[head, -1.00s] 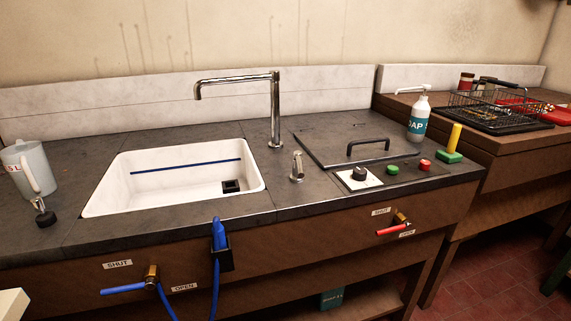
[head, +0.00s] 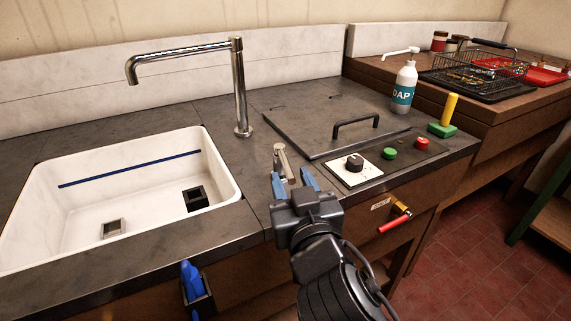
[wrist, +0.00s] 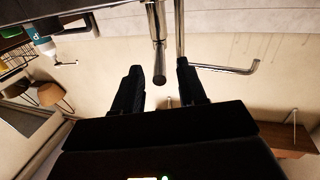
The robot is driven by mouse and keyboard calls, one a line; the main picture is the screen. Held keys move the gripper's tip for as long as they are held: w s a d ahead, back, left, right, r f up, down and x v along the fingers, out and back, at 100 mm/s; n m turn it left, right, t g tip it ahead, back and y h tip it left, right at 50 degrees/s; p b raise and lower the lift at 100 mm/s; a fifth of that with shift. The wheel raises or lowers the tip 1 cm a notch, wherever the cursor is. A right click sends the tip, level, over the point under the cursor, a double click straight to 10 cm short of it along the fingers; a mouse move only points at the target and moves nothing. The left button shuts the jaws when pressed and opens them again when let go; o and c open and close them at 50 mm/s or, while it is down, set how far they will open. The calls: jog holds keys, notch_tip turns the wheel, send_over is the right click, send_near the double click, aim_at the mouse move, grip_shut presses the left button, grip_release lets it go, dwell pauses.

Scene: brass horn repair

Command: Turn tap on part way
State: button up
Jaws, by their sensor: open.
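The tap is a chrome spout (head: 239,90) standing behind the white sink (head: 235,185), with its arm reaching left over the basin. No water shows under its outlet. A short chrome tap lever (head: 281,158) stands on the dark counter right of the sink. My gripper (head: 292,178) is open, its blue-sided fingers just in front of the lever's base. In the wrist view, which looks upside down, the lever (wrist: 158,65) lies in the gap between the fingertips (wrist: 160,70), with the spout (wrist: 180,30) beside it. I cannot tell whether either finger touches the lever.
Right of the lever are a white dial plate (head: 344,170) with a black knob, a green button (head: 390,153), a red button (head: 422,144) and a handled lid (head: 310,118). A soap bottle (head: 403,88) stands behind. A blue hose nozzle (head: 192,280) hangs at the front edge.

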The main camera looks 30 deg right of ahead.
aim_at(288, 167)
jog(key=shift+x, duration=2)
jog(key=shift+c, duration=0.3)
grip_shut()
